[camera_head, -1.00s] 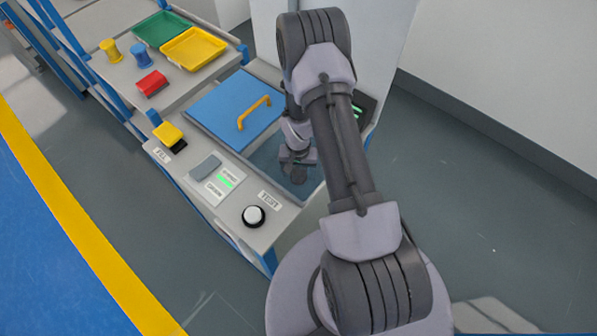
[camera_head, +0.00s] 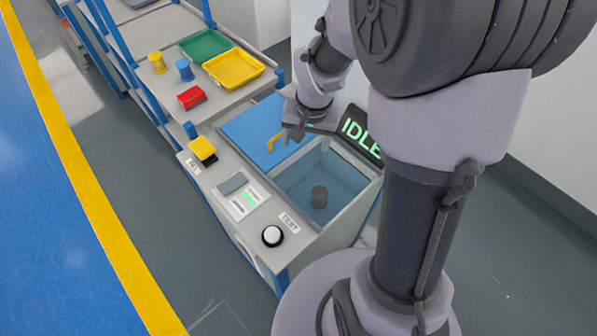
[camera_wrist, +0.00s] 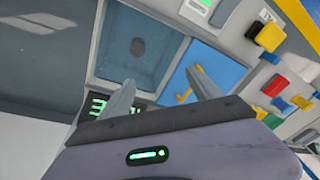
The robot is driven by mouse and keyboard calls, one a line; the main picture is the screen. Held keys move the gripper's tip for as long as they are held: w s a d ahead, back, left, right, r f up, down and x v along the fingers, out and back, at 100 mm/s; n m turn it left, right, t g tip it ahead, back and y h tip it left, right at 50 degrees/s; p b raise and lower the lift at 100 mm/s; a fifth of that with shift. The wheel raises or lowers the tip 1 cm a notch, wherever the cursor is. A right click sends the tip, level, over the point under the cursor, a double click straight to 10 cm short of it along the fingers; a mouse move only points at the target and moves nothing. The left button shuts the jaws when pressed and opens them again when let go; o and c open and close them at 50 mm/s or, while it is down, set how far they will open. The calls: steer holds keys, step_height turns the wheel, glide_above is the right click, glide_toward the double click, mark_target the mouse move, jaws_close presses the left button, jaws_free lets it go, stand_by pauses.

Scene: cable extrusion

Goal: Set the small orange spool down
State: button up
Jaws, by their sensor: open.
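No plainly orange spool shows. A small dark spool-like cylinder (camera_head: 319,196) stands on the floor of the open blue-lined bin (camera_head: 292,183); it shows as a dark round shape in the wrist view (camera_wrist: 137,46). A golden-yellow spool (camera_head: 157,62) and a blue spool (camera_head: 184,69) stand on the grey shelf at the back left. My gripper (camera_head: 293,136) is above the blue lid's yellow handle side, apart from the cylinder. In the wrist view, its two fingers (camera_wrist: 162,88) are spread with nothing between them.
The blue lid (camera_head: 262,125) with a yellow handle (camera_head: 273,143) lies beside the bin opening. A screen reading IDLE (camera_head: 361,133) stands at the bin's right. A white button (camera_head: 272,236), a yellow block (camera_head: 202,148), a red block (camera_head: 191,97) and green and yellow trays (camera_head: 234,68) are nearby.

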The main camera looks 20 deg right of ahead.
steer(key=s+a+r+n+t+y, duration=0.1)
steer(key=s+a+r, duration=0.4)
steer(key=s+r, duration=0.3)
steer(key=s+a+r+n+t+y, duration=0.1)
steer(key=s+a+r+t, duration=0.1)
steer(key=s+a+r, duration=0.3)
steer(key=s+r, duration=0.3)
steer(key=s, duration=0.1)
steer(key=shift+a+r+t, duration=0.2)
steer(key=shift+r+t, duration=0.1)
steer(key=shift+f+b, duration=0.8)
steer(key=shift+c, duration=0.2)
